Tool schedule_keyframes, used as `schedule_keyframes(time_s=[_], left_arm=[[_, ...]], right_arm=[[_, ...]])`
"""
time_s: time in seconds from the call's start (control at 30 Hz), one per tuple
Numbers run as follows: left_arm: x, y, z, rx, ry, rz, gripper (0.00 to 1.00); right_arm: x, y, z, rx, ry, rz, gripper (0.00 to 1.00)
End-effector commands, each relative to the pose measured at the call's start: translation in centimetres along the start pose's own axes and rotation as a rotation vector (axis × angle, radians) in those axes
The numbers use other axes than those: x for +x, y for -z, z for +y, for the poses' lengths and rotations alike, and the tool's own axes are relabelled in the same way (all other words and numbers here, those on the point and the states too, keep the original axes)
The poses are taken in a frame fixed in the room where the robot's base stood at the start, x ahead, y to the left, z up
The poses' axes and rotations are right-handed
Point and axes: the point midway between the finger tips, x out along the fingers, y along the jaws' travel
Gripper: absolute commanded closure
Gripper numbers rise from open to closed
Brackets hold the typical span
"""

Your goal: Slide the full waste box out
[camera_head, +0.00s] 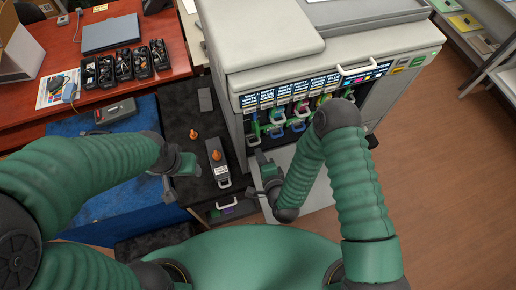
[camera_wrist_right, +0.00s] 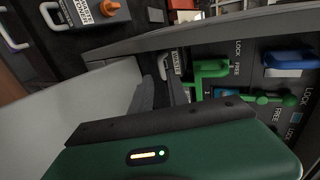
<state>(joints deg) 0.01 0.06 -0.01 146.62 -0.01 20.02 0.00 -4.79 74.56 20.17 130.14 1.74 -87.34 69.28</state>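A waste toner slot front (camera_wrist_right: 175,62) with a white label and a pale handle shows in the right wrist view, at the left end of the printer's open bay, beside a green lever (camera_wrist_right: 208,70) near LOCK and FREE marks. My right gripper (camera_head: 266,172) is in front of the printer's lower left corner; its dark fingers (camera_wrist_right: 160,95) point toward that label. Contact and finger gap are unclear. A second grey waste toner box (camera_head: 217,172) with an orange cap and pale handle lies on the black cart. My left gripper (camera_head: 182,164) hovers left of it, apparently empty; its finger gap is unclear.
The printer (camera_head: 290,75) has several coloured levers in its open bay and a pale panel (camera_head: 315,190) below. An orange cap (camera_head: 194,134) and a dark block (camera_head: 205,99) lie on the cart. Black bins (camera_head: 125,65) stand on the red desk. The floor at right is clear.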

Motion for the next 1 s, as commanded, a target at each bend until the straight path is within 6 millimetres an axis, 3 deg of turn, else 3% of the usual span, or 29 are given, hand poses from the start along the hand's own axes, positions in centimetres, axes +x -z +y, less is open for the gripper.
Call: schedule_keyframes(time_s=[0.5, 0.93, 1.0], left_arm=[[4.3, -1.1, 0.0, 0.001, 0.000, -0.001, 0.45], [4.7, -1.1, 0.0, 0.000, 0.000, 0.000, 0.45], [4.7, -1.1, 0.0, 0.000, 0.000, 0.000, 0.45]], right_arm=[[8.9, 0.2, 0.4, 0.000, -0.004, 0.001, 0.80], [10.0, 0.1, 0.0, -0.002, -0.005, -0.002, 0.80], [10.0, 0.1, -0.1, -0.002, -0.004, -0.002, 0.90]])
